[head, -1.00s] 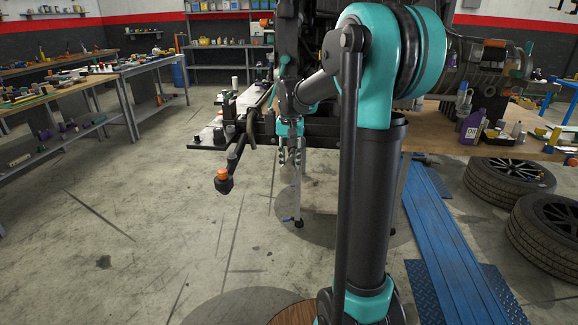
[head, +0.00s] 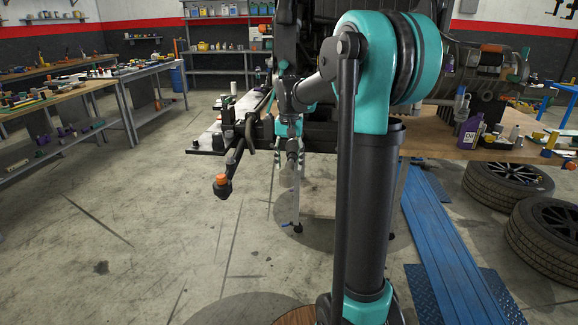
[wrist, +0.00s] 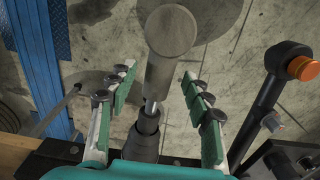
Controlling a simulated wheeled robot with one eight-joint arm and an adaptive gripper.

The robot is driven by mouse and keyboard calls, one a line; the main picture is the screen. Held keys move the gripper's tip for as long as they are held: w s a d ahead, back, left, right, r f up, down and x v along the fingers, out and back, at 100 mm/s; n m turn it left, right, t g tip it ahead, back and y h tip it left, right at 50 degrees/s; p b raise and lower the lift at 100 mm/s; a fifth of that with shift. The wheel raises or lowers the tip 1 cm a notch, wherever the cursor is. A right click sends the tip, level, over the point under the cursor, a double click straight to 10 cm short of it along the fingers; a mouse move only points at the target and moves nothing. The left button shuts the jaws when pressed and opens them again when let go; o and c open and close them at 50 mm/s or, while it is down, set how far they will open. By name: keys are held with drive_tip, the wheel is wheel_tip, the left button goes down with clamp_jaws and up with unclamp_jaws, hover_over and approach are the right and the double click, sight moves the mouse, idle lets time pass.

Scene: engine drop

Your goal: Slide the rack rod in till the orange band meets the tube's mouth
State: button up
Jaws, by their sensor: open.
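My gripper (wrist: 160,72) is open, with its two green-backed fingers apart. In the wrist view, a grey rounded rod end (wrist: 172,42) shows between and beyond the fingertips, with clear gaps to both. I take these for the rack rod and the tube. No orange band shows on the shaft. In the head view, my gripper (head: 291,165) hangs below the front of the machine, with the grey rod end (head: 292,146) between its fingers.
A black arm with an orange-capped joint (head: 221,181) juts out left of my gripper; the cap also shows in the wrist view (wrist: 303,68). A blue ramp (head: 440,225) and tyres (head: 508,180) lie on the right. The floor at left is clear.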

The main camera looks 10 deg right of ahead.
wheel_tip(320, 180, up, 11)
drive_tip(key=shift+f, duration=0.2)
drive_tip(key=shift+s, duration=0.1)
